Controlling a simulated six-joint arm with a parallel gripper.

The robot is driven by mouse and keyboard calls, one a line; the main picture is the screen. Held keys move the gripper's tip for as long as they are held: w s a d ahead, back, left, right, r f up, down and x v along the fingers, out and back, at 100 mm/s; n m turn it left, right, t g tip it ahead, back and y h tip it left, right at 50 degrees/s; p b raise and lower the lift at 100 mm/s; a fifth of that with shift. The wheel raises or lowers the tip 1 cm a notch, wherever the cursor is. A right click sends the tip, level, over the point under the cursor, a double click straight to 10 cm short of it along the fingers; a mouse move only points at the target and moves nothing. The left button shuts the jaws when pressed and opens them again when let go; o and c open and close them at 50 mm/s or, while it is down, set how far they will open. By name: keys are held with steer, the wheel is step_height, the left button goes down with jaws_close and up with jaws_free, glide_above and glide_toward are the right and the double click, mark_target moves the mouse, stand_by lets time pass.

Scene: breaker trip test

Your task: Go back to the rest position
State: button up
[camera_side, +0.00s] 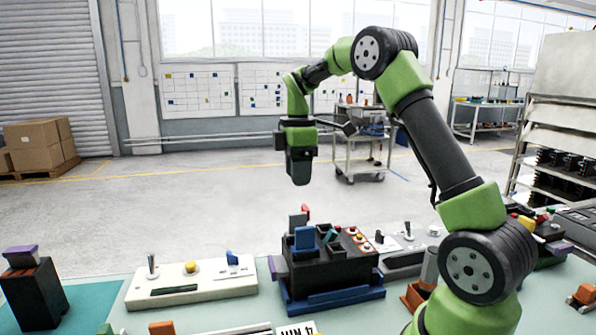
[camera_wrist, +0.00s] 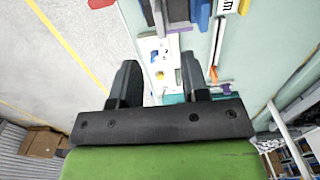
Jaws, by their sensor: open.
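My gripper (camera_side: 299,170) hangs from my green and black arm, pointing down, well above the bench in the side view. In the wrist view my gripper (camera_wrist: 160,82) shows two dark fingers spread apart with nothing between them. Below it in the side view stands a black breaker unit (camera_side: 335,262) with a blue lever (camera_side: 304,238), a red lever and several buttons, seated in a blue base (camera_side: 330,300). The gripper is clear of it and touches nothing.
A white panel (camera_side: 190,284) with a joystick, yellow button and blue switch lies left of the breaker unit. A black block with a purple top (camera_side: 22,256) stands at far left. Grey control boxes (camera_side: 405,258) sit at right. The air around my gripper is free.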

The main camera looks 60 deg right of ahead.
steer(key=s+a+r+m+t, duration=0.2)
steer(key=s+a+r+m, duration=0.1)
steer(key=a+r, duration=0.35)
steer(key=s+a+m+t+y, duration=0.2)
steer(key=s+a+m+t, duration=0.3)
steer(key=s+a+m, duration=0.5)
steer(key=s+a, duration=0.2)
steer(key=s, duration=0.3)
steer(key=shift+a+r, duration=0.2)
steer(key=shift+a, duration=0.1)
